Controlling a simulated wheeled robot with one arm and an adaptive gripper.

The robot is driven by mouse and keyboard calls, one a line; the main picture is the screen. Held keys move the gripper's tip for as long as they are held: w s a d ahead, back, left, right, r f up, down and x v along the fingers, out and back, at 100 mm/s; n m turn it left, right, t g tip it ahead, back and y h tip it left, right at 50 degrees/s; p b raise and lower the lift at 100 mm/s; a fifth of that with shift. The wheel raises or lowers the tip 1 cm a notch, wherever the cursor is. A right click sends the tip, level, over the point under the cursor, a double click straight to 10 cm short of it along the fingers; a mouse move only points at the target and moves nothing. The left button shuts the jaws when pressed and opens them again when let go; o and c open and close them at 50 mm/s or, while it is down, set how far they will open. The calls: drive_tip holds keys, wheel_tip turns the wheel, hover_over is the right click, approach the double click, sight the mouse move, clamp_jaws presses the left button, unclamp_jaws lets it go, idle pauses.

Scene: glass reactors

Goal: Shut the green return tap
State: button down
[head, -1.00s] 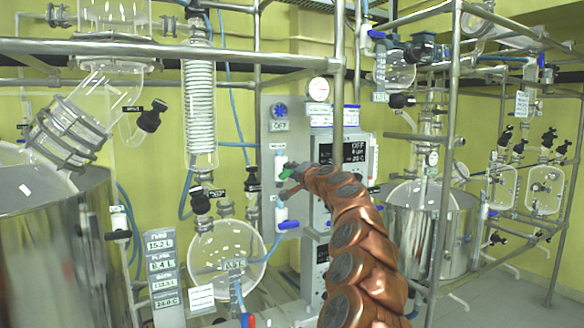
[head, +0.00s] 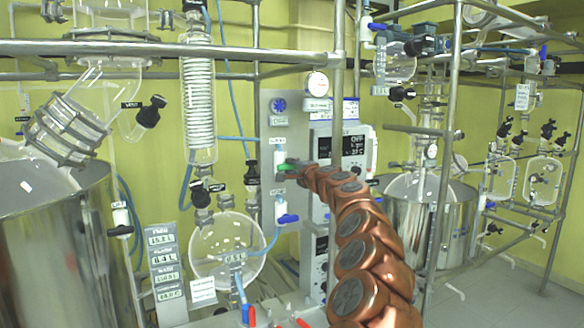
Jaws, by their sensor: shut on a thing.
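The green return tap (head: 285,168) sits on the grey panel, above a tap with a blue handle (head: 287,219). Its green handle lies about level, pointing right toward my arm. My gripper (head: 296,171) is at the handle, at the end of my copper-coloured arm, and is shut on it. The fingers are small in this view, and my arm hides part of the handle's right end.
A control box (head: 350,148) with a dark display stands just right of my gripper. A metal post (head: 338,90) rises close to my arm. A round glass flask (head: 228,250) and a coiled condenser (head: 198,105) are to the left.

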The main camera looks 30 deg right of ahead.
idle(0.3)
drive_tip(key=c, duration=1)
unclamp_jaws()
drive_tip(key=s+a, duration=0.1)
drive_tip(key=s, duration=1.1)
